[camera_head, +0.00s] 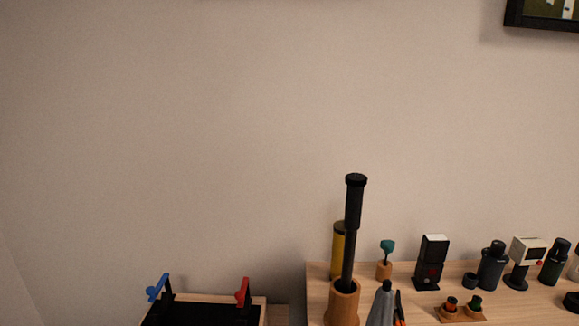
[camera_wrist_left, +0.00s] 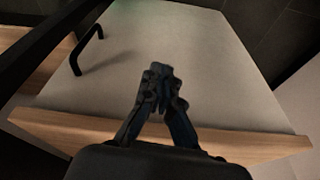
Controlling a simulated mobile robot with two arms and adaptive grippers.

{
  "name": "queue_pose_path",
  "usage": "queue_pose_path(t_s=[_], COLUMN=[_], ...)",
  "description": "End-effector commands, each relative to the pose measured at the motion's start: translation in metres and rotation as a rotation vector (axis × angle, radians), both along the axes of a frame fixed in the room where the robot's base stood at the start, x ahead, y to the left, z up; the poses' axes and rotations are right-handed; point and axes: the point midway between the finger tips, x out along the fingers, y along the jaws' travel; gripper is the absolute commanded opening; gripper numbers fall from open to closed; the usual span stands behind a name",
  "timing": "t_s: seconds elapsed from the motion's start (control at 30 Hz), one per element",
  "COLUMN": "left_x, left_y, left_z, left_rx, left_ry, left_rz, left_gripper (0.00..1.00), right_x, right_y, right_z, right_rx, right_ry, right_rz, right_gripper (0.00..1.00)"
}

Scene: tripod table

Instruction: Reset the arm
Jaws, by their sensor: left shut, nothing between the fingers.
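My left gripper (camera_wrist_left: 160,88) shows in the left wrist view with its fingertips together and nothing between them. It is in front of a pale panel (camera_wrist_left: 195,50) with a wooden edge (camera_wrist_left: 230,143). A black handle (camera_wrist_left: 84,52) is on the panel, up and left of the fingers. I cannot tell whether the fingers touch the panel. Neither gripper shows in the head view.
In the head view a wooden surface (camera_head: 318,272) holds a wooden holder (camera_head: 343,303) with a tall black rod (camera_head: 355,205), a yellow cylinder (camera_head: 338,250), a dark bottle (camera_head: 492,266) and other small items. A black item with blue and red clamps (camera_head: 205,312) is at lower left.

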Motion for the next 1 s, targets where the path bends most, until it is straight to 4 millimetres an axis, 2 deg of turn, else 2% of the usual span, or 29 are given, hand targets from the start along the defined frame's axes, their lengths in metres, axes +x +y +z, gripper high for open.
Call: queue_pose_path(t_s=[0.17,0.27,0.4,0.5,0.6,0.73,0.9,1.0], left_x=[-0.018,-0.038,-0.077,-0.11,-0.143,-0.176,-0.196,-0.197], left_y=[0.002,0.005,0.01,0.016,0.022,0.029,0.033,0.033], left_z=[-0.077,-0.119,-0.171,-0.2,-0.22,-0.234,-0.241,-0.241], left_rx=[0.004,0.008,0.011,0.014,0.017,0.02,0.022,0.021], left_ry=[0.044,0.067,0.098,0.119,0.137,0.153,0.16,0.16], left_rz=[-0.006,-0.011,-0.018,-0.022,-0.027,-0.032,-0.035,-0.035], left_gripper=[0.0,0.0,0.0,0.0,0.0,0.0,0.0,0.0], right_x=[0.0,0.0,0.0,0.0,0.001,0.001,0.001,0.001], right_y=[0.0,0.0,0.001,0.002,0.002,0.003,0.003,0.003], right_z=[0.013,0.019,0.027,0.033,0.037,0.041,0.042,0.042], right_rx=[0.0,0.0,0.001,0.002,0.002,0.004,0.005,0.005], right_ry=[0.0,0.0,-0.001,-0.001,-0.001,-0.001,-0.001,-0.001], right_rz=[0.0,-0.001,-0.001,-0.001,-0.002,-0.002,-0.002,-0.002], right_gripper=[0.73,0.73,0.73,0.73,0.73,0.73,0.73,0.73])
